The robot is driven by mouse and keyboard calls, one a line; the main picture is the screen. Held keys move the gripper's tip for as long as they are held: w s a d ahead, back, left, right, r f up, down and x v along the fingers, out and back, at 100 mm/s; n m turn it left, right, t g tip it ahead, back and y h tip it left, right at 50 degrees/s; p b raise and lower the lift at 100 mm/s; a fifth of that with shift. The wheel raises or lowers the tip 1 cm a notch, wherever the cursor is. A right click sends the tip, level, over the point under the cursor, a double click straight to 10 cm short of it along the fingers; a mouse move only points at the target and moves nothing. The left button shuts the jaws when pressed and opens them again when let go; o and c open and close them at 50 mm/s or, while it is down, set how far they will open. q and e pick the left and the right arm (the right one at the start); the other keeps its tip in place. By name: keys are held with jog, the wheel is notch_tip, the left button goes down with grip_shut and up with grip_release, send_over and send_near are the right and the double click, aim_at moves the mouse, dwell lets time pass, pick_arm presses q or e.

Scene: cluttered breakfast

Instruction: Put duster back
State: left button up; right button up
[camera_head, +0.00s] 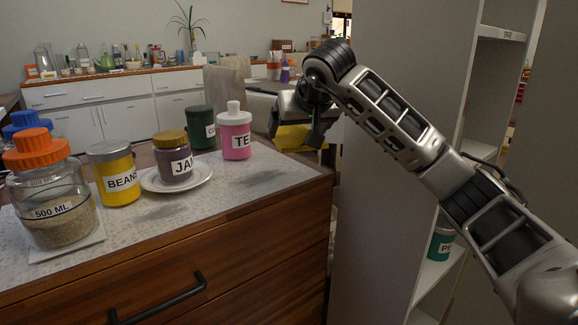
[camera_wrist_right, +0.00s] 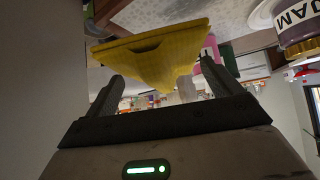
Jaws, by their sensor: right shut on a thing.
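The duster is a yellow cloth (camera_wrist_right: 155,52). In the right wrist view it sits between the two fingers of my right gripper (camera_wrist_right: 172,92), which is shut on it. In the head view the yellow cloth (camera_head: 291,137) shows below my right gripper (camera_head: 318,138), just right of the pink TEA canister. It is held in the air beyond the right end of the dresser top, and part of it is hidden by the gripper. My left gripper is not in view.
The dresser top (camera_head: 240,180) holds a pink TEA canister (camera_head: 235,132), a dark green canister (camera_head: 200,127), a JAM jar (camera_head: 173,158), a BEANS canister (camera_head: 114,175) and a 500 ML jar (camera_head: 52,200). A tall grey shelf unit (camera_head: 385,190) stands right, with a teal canister (camera_head: 441,243) inside.

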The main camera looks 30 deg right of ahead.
jog(key=b+x, duration=0.2)
jog(key=x, duration=0.6)
jog(key=shift+a+f, duration=0.15)
jog(key=shift+f, duration=0.05)
jog(key=f+b, duration=0.1)
jog(key=f, duration=0.2)
jog(key=shift+w+f, duration=0.2)
jog(key=shift+f, duration=0.15)
jog(key=o, duration=0.7)
jog(key=p+v, duration=0.2)
jog(key=v, duration=0.9)
jog(key=shift+w+p, duration=0.2)
jog(key=shift+p, duration=0.1)
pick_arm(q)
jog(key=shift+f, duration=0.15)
pick_arm(e)
jog(key=shift+v, duration=0.75)
